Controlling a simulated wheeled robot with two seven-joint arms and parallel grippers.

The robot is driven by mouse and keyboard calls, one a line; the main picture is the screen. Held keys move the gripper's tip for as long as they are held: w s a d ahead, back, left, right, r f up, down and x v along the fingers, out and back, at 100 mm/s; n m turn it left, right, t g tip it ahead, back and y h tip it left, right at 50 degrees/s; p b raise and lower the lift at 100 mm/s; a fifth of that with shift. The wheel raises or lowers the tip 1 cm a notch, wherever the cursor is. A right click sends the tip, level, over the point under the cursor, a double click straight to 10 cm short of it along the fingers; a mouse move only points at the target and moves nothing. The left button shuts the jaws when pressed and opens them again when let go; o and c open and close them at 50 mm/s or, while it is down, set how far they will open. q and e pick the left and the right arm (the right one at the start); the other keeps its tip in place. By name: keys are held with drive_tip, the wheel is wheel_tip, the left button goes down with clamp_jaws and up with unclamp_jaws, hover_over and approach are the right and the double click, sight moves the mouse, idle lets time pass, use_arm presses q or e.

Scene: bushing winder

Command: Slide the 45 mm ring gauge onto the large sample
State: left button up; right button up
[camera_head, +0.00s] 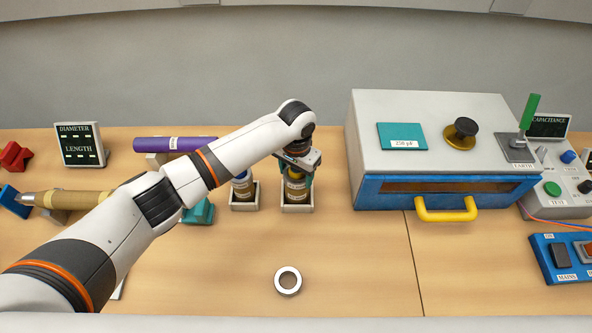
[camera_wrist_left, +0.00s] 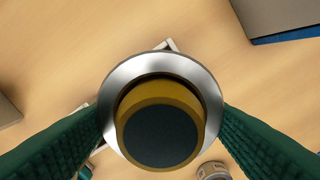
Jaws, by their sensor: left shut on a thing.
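My left gripper (camera_head: 297,175) is over the right-hand small holder, with its green fingers pointing down. In the left wrist view the fingers (camera_wrist_left: 162,118) are shut on opposite sides of a silver ring gauge (camera_wrist_left: 115,88). The large sample (camera_wrist_left: 160,135), yellow-brown with a dark round top, shows through the ring, and its top stands nearer the camera than the ring. The ring is around the sample, with a dark gap at the upper side. In the head view the sample (camera_head: 296,191) stands in its holder (camera_head: 297,208), partly hidden by the gripper. My right gripper is not in view.
A second ring (camera_head: 288,281) lies on the front of the table. A smaller sample (camera_head: 242,186) stands in a holder just left. A purple roll (camera_head: 174,144) lies behind my arm. The grey cabinet (camera_head: 432,125) with a yellow handle (camera_head: 446,214) stands right.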

use_arm(q)
drive_tip(key=shift+f, duration=0.3)
idle(0.5)
idle(0.3)
drive_tip(key=o, duration=1.1)
drive_tip(key=shift+o, duration=0.2)
wheel_tip(320, 180, up, 11)
drive_tip(key=b, duration=0.2)
drive_tip(key=shift+f+b, duration=0.15)
drive_tip(key=shift+b, duration=0.2)
drive_tip(key=shift+r, duration=0.65)
